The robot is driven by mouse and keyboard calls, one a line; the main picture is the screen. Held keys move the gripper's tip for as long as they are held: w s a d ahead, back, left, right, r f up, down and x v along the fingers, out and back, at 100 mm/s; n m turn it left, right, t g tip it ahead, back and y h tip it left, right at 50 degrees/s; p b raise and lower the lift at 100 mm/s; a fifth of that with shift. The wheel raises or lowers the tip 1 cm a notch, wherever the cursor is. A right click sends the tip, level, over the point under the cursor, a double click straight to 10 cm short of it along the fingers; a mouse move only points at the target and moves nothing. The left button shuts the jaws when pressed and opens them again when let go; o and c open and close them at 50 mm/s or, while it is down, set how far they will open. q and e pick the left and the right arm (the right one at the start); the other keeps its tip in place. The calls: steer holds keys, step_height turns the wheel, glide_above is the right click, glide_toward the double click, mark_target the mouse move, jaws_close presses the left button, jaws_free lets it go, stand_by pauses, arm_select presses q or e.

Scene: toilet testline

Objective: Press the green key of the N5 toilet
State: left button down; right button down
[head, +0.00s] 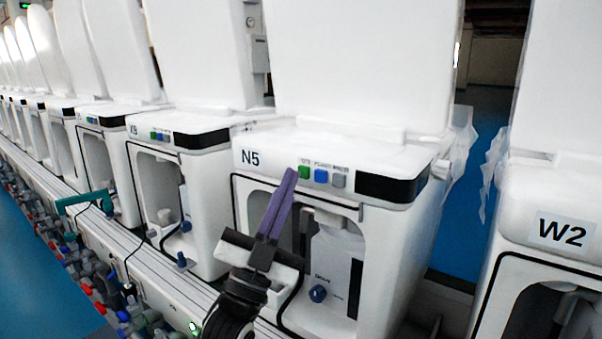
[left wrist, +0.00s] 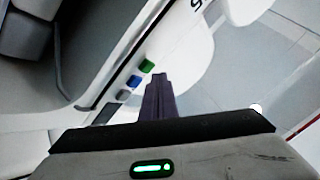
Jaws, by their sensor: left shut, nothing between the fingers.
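The N5 toilet (head: 280,145) stands in the middle of the head view, with its N5 label at the upper left of its front. Its green key (head: 304,172) is the leftmost of three keys, beside a blue key (head: 320,176) and a grey key (head: 337,180). My left gripper (head: 290,172) is shut and empty, its purple fingertips just left of the green key in the head view. In the left wrist view the green key (left wrist: 146,66) shows close to the fingertips (left wrist: 159,76). I cannot tell whether they touch. My right gripper is not in view.
A toilet with its own keys (head: 180,125) stands left of N5, in a long row. The W2 toilet (head: 560,232) stands at the right, across a gap with blue floor. A rail with pipes and fittings (head: 100,270) runs along the front lower left.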

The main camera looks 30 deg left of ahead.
arm_select(q)
steer(key=shift+w, duration=0.1)
stand_by(0.5)
steer(key=shift+w, duration=0.35)
steer(key=shift+w+d, duration=0.1)
steer(key=shift+w, duration=0.15)
stand_by(0.4)
steer(key=shift+s, duration=0.15)
steer(key=shift+s+p, duration=0.35)
steer(key=shift+s, duration=0.2)
steer(key=shift+s, duration=0.15)
steer(key=s, duration=0.3)
steer(key=s+p, duration=0.1)
steer(key=s, duration=0.1)
steer(key=shift+s+a, duration=0.3)
steer(key=shift+s, duration=0.05)
